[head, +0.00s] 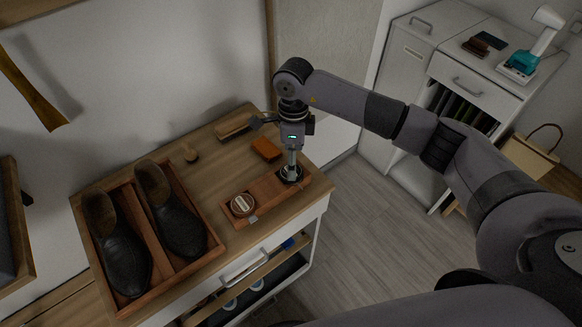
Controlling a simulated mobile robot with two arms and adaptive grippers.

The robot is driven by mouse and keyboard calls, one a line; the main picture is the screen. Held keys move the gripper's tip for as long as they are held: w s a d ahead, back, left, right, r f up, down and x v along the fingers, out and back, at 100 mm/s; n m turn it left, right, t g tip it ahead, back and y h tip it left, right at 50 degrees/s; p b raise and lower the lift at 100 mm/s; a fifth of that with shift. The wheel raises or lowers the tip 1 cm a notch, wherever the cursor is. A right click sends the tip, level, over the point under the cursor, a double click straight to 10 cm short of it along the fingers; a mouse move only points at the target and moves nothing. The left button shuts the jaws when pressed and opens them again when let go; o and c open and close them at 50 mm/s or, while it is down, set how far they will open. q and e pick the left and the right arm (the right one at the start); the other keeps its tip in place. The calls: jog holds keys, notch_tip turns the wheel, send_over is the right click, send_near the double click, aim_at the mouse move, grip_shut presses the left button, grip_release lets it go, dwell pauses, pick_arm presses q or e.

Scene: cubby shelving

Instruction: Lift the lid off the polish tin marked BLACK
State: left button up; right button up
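Two round polish tins sit in a long wooden tray (268,190) on the cabinet top. The dark tin (285,177) is at the tray's right end. The brown tin (242,205) with a pale band across its top is at the left end. The lettering is too small to read. My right gripper (291,174) points straight down onto the dark tin, with its fingertips at the tin's top. The fingers look close together, but I cannot tell whether they grip the lid. They hide part of the tin. My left gripper is not in view.
A wooden box (128,240) with two dark shoes stands left of the tray. A brush (236,127), an orange-brown block (266,149) and a small wooden knob (190,154) lie behind. A white cabinet (417,75) stands right.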

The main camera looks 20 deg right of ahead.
jog(key=shift+s+a+f+p, duration=0.15)
jog(key=shift+f+p, duration=0.25)
jog(key=shift+f, duration=1.25)
jog(key=c, duration=0.8)
